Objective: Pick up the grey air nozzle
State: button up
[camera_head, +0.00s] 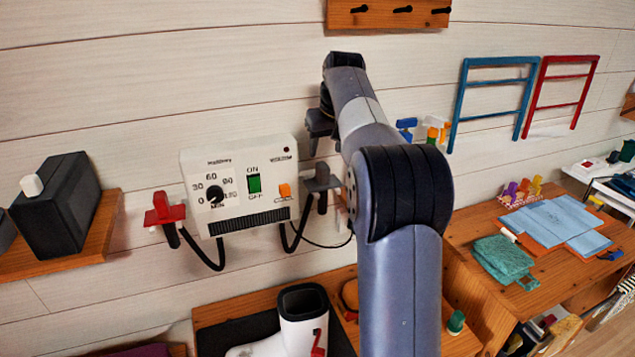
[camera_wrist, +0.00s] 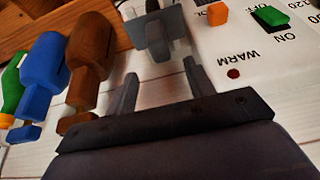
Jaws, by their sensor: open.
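The grey air nozzle (camera_head: 321,180) hangs at the right side of a white control box (camera_head: 243,180) on the wall, with a black hose below it. In the wrist view the grey nozzle (camera_wrist: 154,32) is at the top middle, beyond my fingertips. My gripper (camera_wrist: 160,75) is open, with its two fingers apart and nothing seen between them. In the head view my gripper (camera_head: 318,128) is just above the nozzle, near the wall. I cannot tell the exact gap between fingers and nozzle.
A red nozzle (camera_head: 165,210) hangs left of the box. Brown (camera_wrist: 90,60) and blue (camera_wrist: 42,75) handled things stand close beside my gripper in the wrist view. A white boot-shaped thing (camera_head: 303,320) is below. A wooden desk (camera_head: 530,250) is at the right.

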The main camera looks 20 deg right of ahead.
aim_at(324, 166)
jog(key=x, duration=0.3)
jog(key=shift+f, duration=0.1)
jog(key=shift+s+p+x, duration=0.2)
jog(key=shift+s+x, duration=0.05)
jog(key=shift+x, duration=1.1)
jog(key=shift+s+p+x, duration=0.2)
jog(key=shift+x, duration=1.1)
jog(key=shift+a+f, duration=0.1)
jog(key=shift+f, duration=0.05)
jog(key=shift+c, duration=0.3)
grip_shut()
